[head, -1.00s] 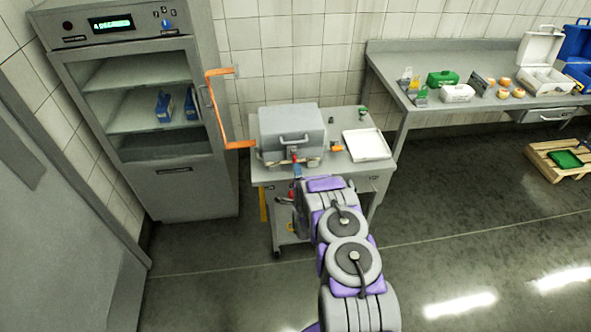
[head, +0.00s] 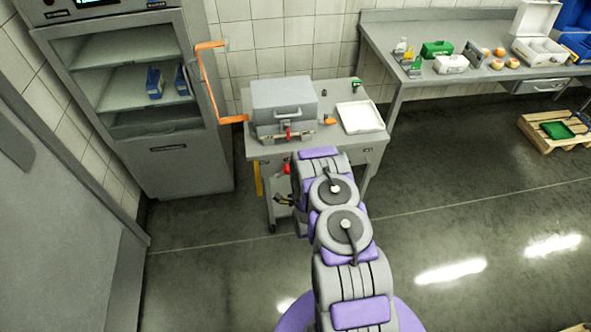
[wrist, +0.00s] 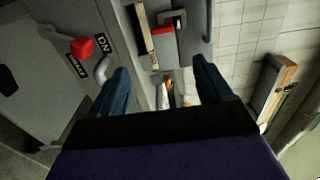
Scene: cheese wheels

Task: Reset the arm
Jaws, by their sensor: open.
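My purple and grey arm reaches forward toward the small grey table in the head view. My gripper (head: 284,201) is low in front of the table's near side, partly hidden by the arm. In the wrist view my gripper (wrist: 160,85) shows two dark blue fingers spread apart with nothing held between them. The wrist view looks at the grey machine side with a red knob (wrist: 82,47) beside an ON label.
A grey lidded box (head: 283,104) and a white tray (head: 361,117) stand on the small table (head: 262,150). A fridge (head: 165,120) with an orange handle (head: 207,85) is at left. A long bench (head: 400,35) holds several items.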

